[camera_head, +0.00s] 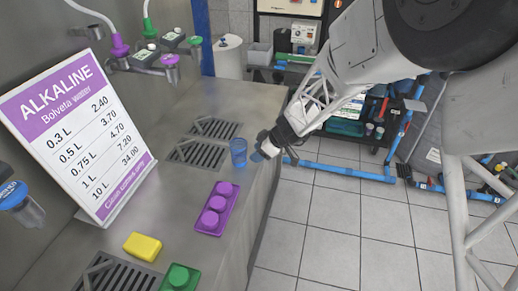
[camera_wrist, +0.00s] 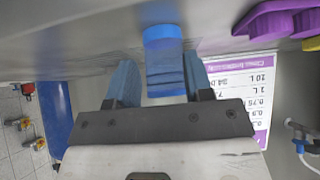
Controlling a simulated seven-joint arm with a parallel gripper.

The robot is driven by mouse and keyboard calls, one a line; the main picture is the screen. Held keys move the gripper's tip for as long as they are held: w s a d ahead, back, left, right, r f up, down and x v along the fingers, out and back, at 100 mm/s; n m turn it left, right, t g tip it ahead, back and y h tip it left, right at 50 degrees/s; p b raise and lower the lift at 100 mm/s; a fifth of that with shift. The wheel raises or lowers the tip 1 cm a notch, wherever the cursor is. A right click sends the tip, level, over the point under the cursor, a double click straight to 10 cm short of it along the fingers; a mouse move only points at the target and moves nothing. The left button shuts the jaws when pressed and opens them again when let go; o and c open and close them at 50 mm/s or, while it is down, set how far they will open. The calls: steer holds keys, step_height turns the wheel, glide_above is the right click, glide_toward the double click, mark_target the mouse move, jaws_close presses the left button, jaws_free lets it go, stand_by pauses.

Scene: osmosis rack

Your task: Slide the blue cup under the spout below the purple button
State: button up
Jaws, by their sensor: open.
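The blue cup (camera_head: 238,152) stands upright on the steel counter near its right edge, beside a drain grate. My gripper (camera_head: 259,156) is just right of it, low over the counter edge, with its blue fingertips towards the cup. In the wrist view the cup (camera_wrist: 164,62) shows between the two open fingers (camera_wrist: 161,75); I cannot tell whether they touch it. A purple button-like cap (camera_head: 170,60) sits on a spout (camera_head: 155,68) at the back wall. A purple block with several round knobs (camera_head: 212,208) lies nearer on the counter.
Drain grates (camera_head: 196,153) lie left of the cup. An ALKALINE price sign (camera_head: 75,130) leans at the left. A yellow block (camera_head: 142,246) and green block (camera_head: 180,278) are nearer. Another purple-topped tap (camera_head: 118,45) is farther left. The counter (camera_head: 175,190) between sign and purple block is clear.

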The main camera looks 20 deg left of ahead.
steer(key=shift+a+f, duration=0.15)
steer(key=shift+f, duration=0.8)
steer(key=shift+a+f, duration=0.1)
steer(key=shift+f, duration=0.85)
steer(key=shift+a, duration=10.75)
steer(key=shift+d, duration=0.1)
steer(key=shift+d, duration=2.45)
steer(key=shift+r, duration=0.15)
steer(key=d+r, duration=0.3)
steer(key=r, duration=0.3)
steer(key=shift+r, duration=0.4)
